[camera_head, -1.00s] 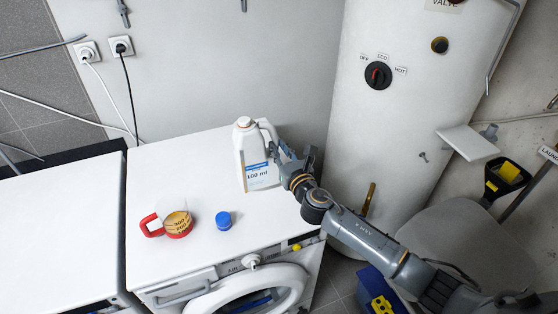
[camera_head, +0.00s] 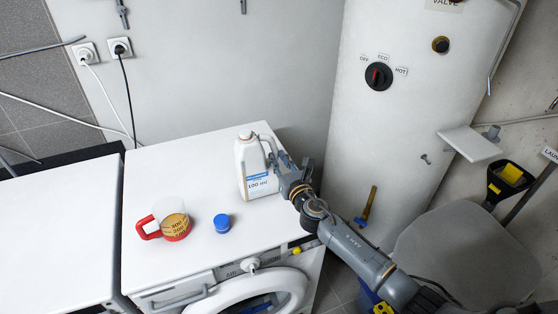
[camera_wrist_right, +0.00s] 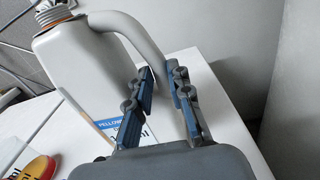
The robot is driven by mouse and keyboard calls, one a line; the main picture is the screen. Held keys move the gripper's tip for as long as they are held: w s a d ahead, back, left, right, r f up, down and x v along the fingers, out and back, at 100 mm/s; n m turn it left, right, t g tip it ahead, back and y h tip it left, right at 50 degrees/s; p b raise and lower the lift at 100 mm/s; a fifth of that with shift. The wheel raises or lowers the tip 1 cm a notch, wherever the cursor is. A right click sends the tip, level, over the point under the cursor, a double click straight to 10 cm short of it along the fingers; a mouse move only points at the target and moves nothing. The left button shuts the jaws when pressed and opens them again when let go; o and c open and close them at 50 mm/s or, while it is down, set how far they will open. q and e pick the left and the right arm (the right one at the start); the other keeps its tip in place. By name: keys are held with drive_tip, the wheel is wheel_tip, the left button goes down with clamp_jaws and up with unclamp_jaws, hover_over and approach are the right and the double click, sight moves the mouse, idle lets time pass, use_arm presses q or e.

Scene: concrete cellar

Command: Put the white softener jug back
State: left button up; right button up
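The white softener jug (camera_head: 252,163) stands upright at the back right of the washing machine top, its blue-and-white label facing front. In the right wrist view the jug (camera_wrist_right: 85,65) fills the left side and its neck has no cap. My right gripper (camera_head: 287,164) is at the jug's right side. In the wrist view its two fingers (camera_wrist_right: 163,80) lie either side of the handle, closed close on it. A blue cap (camera_head: 222,223) lies on the machine top in front of the jug. My left gripper is not in view.
A measuring cup (camera_head: 172,222) with a red handle and amber contents stands left of the cap. A second white top (camera_head: 60,235) adjoins at left. The machine top behind the cup is clear.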

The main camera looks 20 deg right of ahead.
drive_tip(key=o, duration=0.3)
drive_tip(key=shift+r, duration=0.15)
drive_tip(key=s, duration=1.2)
drive_tip(key=shift+d, duration=0.25)
